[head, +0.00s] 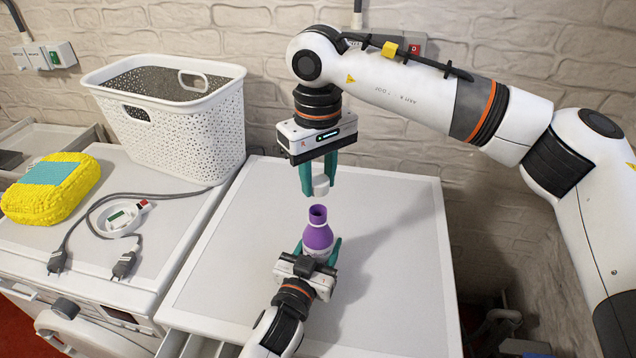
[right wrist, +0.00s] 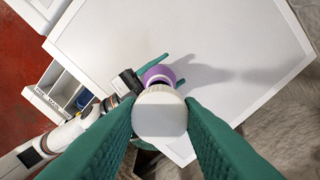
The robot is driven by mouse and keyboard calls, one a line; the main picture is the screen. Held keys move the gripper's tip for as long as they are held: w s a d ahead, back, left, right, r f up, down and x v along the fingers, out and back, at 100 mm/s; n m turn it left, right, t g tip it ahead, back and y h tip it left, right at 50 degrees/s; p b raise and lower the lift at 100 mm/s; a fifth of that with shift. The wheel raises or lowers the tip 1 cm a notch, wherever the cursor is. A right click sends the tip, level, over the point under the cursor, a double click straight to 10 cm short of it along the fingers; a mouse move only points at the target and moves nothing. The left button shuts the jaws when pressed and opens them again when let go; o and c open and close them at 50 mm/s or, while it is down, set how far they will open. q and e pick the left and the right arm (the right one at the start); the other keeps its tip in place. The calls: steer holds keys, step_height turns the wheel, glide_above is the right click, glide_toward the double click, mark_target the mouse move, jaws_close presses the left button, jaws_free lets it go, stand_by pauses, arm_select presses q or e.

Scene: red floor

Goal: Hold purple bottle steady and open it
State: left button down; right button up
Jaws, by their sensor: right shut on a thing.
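The purple bottle (head: 318,237) stands upright on the white top, its neck open and uncovered. My left gripper (head: 319,252) comes from the front, with its green fingers on either side of the bottle's lower body; it looks shut on it. My right gripper (head: 319,185) points down above the bottle and is shut on a white cap (head: 321,186). The cap is apart from the neck, with a small gap below it. In the right wrist view the cap (right wrist: 160,112) sits between the green fingers and hides part of the bottle (right wrist: 157,73).
The white top (head: 390,250) around the bottle is clear. A brick wall (head: 500,60) rises behind. An open drawer (right wrist: 75,88) shows at the front.

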arm_select(q)
steer(key=shift+c, duration=2.4)
jaws_free()
